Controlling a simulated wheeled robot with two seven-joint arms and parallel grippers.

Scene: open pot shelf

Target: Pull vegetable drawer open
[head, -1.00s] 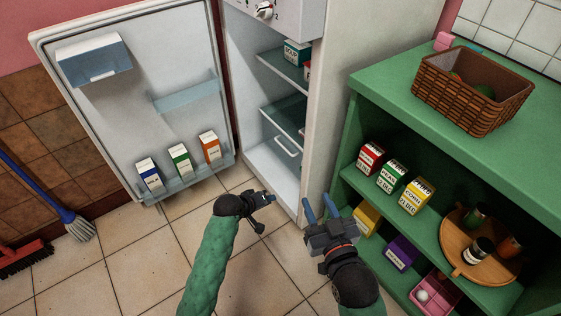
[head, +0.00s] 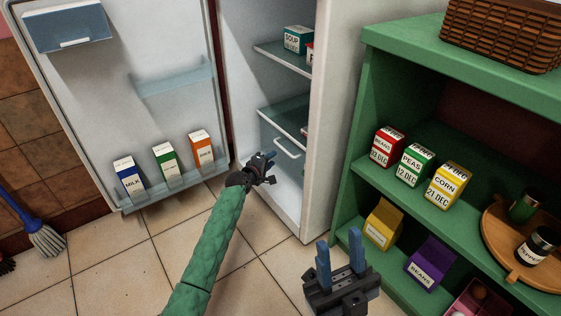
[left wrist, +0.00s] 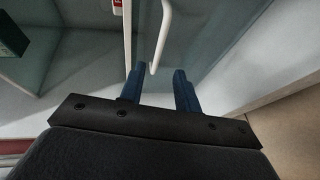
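The vegetable drawer (head: 270,133) is a translucent bin low in the open fridge, under a glass shelf, and looks shut. Its white bar handle (head: 287,149) shows on the front. My left gripper (head: 269,157) is at the fridge opening, just left of and below the handle. In the left wrist view, its two blue fingers (left wrist: 159,82) are apart, and the handle (left wrist: 163,35) reaches down toward the gap between them. I cannot tell whether they touch it. My right gripper (head: 339,247) is open and empty in front of the green shelf.
The fridge door (head: 110,100) stands open at left with cartons in its bottom rack. The green shelf (head: 352,180) on the right holds boxes and a round wooden tray (head: 500,252). A broom (head: 45,240) is at far left. Tiled floor (head: 130,265) is clear in front.

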